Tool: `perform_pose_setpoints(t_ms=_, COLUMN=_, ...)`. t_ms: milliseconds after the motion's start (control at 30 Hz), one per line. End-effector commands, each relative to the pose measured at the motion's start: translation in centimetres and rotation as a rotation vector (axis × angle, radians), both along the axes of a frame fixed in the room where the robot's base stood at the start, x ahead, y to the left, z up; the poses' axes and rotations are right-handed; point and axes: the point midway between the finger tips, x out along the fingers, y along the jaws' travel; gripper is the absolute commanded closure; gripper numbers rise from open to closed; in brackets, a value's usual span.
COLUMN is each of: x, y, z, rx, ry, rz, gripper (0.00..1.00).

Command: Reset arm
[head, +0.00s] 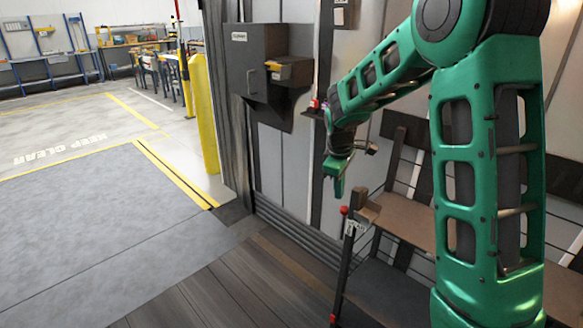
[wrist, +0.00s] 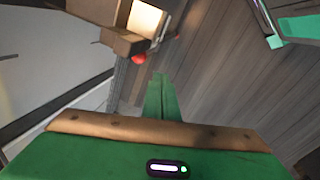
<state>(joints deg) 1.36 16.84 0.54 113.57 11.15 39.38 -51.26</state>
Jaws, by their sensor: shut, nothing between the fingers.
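My green arm fills the right side of the head view. My gripper (head: 338,188) hangs at its end, pointing down, in front of the grey wall panels. In the wrist view my gripper (wrist: 161,78) shows as green fingers pressed together, with nothing between them. It is in the air, a little above and left of a small brown box (head: 368,212) on a brown shelf rack (head: 410,222). The gripper does not appear to touch the box or the rack.
A dark wall cabinet (head: 262,60) with a yellow-fronted bin (head: 288,70) is left of my arm. A red knob (head: 343,210) tops the rack's post; a red ball (wrist: 138,59) shows in the wrist view. A yellow post (head: 203,112) stands farther left. The grey floor (head: 90,230) is clear.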

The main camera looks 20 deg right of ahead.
Motion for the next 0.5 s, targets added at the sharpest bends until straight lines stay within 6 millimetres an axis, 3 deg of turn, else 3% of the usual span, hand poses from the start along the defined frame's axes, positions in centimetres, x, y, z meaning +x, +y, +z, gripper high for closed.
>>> perform_pose_setpoints(t_ms=133, x=-0.8, y=-0.5, z=0.5, rx=0.003, ry=0.000, rz=-0.026, gripper=1.00)
perform_pose_setpoints(t_ms=233, x=-2.9, y=-1.6, z=1.7, rx=0.010, ry=-0.002, rz=-0.102, gripper=1.00)
perform_pose_setpoints(t_ms=367, x=-7.8, y=-3.7, z=4.0, rx=0.030, ry=-0.002, rz=-0.268, gripper=1.00)
perform_pose_setpoints(t_ms=500, x=-14.0, y=-5.5, z=5.9, rx=0.060, ry=-0.002, rz=-0.476, gripper=1.00)
